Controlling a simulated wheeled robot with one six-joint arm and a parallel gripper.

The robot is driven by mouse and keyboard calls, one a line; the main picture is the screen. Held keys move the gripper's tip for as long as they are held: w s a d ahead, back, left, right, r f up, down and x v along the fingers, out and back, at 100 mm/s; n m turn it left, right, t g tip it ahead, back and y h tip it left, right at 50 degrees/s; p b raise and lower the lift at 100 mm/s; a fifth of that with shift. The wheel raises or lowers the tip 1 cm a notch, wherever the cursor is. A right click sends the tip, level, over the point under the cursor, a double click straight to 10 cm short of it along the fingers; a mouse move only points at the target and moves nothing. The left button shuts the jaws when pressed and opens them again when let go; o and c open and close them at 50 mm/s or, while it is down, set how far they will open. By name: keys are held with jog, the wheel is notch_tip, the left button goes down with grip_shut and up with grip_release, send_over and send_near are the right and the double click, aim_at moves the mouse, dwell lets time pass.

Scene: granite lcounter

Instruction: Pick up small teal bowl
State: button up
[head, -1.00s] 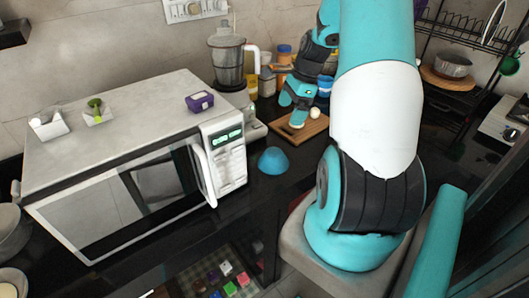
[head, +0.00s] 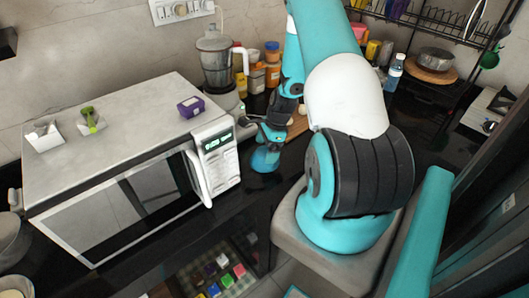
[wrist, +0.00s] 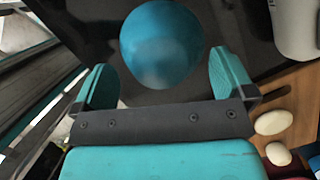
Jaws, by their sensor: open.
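The small teal bowl (wrist: 160,45) lies on the dark counter, its rounded outside facing the wrist camera, so it looks upside down. It lies just ahead of my gripper, between the lines of the two fingers. My gripper (wrist: 165,85) is open, with one teal finger at each side and nothing between the tips in the wrist view. In the head view my gripper (head: 268,140) is at the bowl (head: 264,160) and hides part of it. I cannot tell from these views whether a finger touches the bowl.
A white microwave (head: 130,165) stands close to the left of the bowl. A wooden board (wrist: 295,95) with pale egg-like items (wrist: 274,122) is beside my gripper. A blender (head: 217,62) and several jars stand behind. The counter's front edge is near the bowl.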

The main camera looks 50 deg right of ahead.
jog(key=shift+x, duration=1.1)
jog(key=c, duration=0.7)
jog(key=shift+o, duration=0.2)
jog(key=shift+r, duration=0.1)
